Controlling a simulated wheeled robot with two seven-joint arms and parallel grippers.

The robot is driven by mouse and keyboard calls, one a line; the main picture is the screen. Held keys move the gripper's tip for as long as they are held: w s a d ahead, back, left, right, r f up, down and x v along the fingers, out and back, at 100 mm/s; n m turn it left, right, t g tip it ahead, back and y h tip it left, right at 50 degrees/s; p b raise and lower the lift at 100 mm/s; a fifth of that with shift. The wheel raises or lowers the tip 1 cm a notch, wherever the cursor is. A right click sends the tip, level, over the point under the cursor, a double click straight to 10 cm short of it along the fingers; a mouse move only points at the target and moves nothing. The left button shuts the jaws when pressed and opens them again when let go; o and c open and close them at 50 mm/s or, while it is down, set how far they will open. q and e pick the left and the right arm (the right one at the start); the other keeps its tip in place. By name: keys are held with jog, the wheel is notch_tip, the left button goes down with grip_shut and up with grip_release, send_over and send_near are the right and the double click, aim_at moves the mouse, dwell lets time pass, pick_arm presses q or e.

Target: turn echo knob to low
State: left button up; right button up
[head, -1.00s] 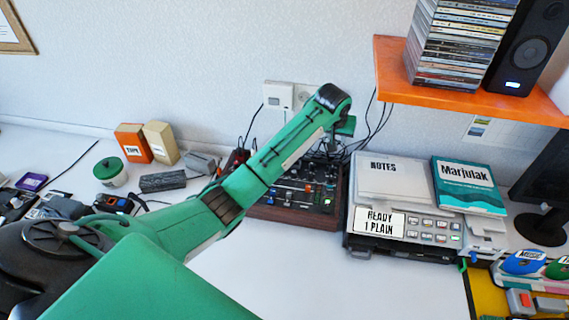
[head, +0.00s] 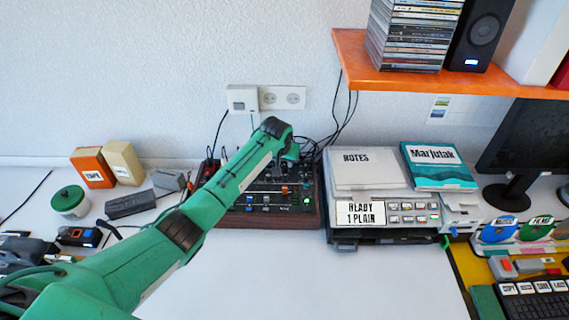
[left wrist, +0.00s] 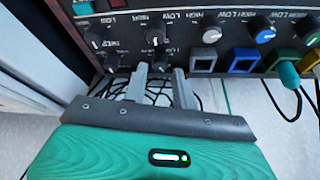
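A dark mixer (head: 268,208) with a wooden base stands against the wall in the head view. My left arm reaches across it, and its hand hangs over the mixer's back, mostly hidden. In the left wrist view the mixer panel (left wrist: 224,33) fills the top, with several knobs marked high and low. My left gripper (left wrist: 160,71) points at the panel, its two grey fingers apart with nothing held between them. A small dark knob (left wrist: 163,54) sits just beyond the fingertips. I cannot read which knob is echo. My right gripper is in neither view.
A notes-topped machine (head: 372,170) stands right of the mixer, a teal book (head: 437,165) on it. An orange shelf (head: 430,75) juts out above. Cables lie behind the fingers in the wrist view. The desk front is clear.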

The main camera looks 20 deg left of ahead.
aim_at(285, 168)
pick_arm(q)
jog(key=shift+x, duration=0.85)
jog(key=shift+w+f, duration=0.2)
jog(key=shift+f, duration=0.1)
grip_shut()
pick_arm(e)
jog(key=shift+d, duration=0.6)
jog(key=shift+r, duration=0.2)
